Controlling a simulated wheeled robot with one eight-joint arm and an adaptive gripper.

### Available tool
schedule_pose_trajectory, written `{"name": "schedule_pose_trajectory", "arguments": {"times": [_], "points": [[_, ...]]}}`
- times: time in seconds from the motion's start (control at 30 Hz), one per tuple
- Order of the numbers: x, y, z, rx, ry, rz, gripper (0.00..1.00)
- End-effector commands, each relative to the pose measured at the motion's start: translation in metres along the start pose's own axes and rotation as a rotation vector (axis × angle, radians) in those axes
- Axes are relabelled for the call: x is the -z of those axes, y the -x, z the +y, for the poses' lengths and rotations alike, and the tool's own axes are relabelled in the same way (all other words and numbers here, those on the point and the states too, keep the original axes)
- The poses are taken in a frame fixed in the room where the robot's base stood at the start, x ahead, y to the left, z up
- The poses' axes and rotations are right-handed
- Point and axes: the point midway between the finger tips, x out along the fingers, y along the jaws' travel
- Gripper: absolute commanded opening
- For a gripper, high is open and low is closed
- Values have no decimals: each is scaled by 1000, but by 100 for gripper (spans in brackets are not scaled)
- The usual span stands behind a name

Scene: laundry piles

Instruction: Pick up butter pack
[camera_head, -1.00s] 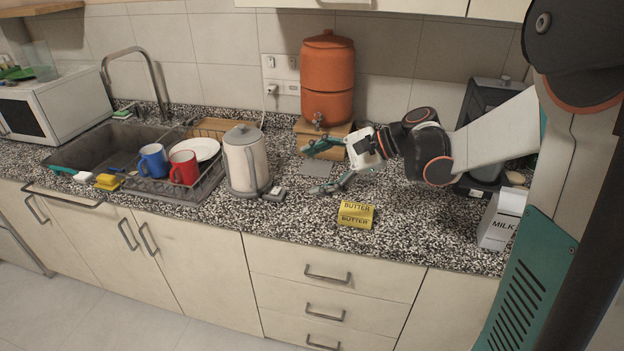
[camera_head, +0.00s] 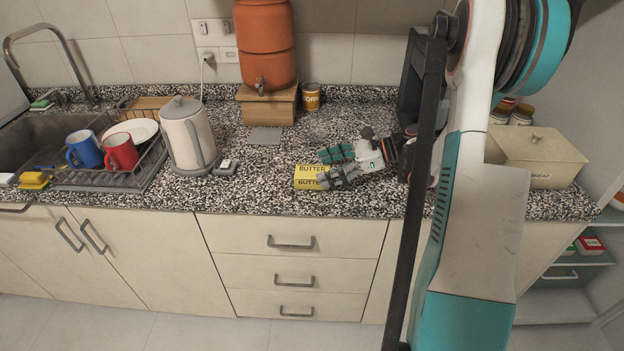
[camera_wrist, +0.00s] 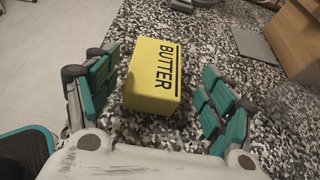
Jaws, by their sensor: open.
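The yellow butter pack (camera_head: 309,176) lies on the speckled counter near its front edge, left of my gripper in the head view. It has dark "BUTTER" lettering. In the wrist view the butter pack (camera_wrist: 153,76) sits between the two spread fingers, which stand apart from it on both sides. My gripper (camera_head: 330,168) is open, low over the counter, with its fingertips at the right end of the pack. In the wrist view my gripper (camera_wrist: 157,95) shows teal finger pads on either side. The far end of the pack is hidden from neither view.
A kettle (camera_head: 187,135) and a dish rack (camera_head: 150,172) with mugs stand to the left. An orange dispenser (camera_head: 265,40) on a wooden stand (camera_head: 268,105) and a corn can (camera_head: 311,97) are behind. A bread box (camera_head: 540,155) is right. The counter behind the pack is fairly clear.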

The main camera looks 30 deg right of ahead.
Motion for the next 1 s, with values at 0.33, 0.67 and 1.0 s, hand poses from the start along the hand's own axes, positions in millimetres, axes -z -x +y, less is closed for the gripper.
{"name": "schedule_pose_trajectory", "arguments": {"times": [0.33,0.67,1.0], "points": [[1,-44,4,-1,2,0,75],[0,-44,4,0,2,0,46],[0,-43,4,0,2,0,20]]}}
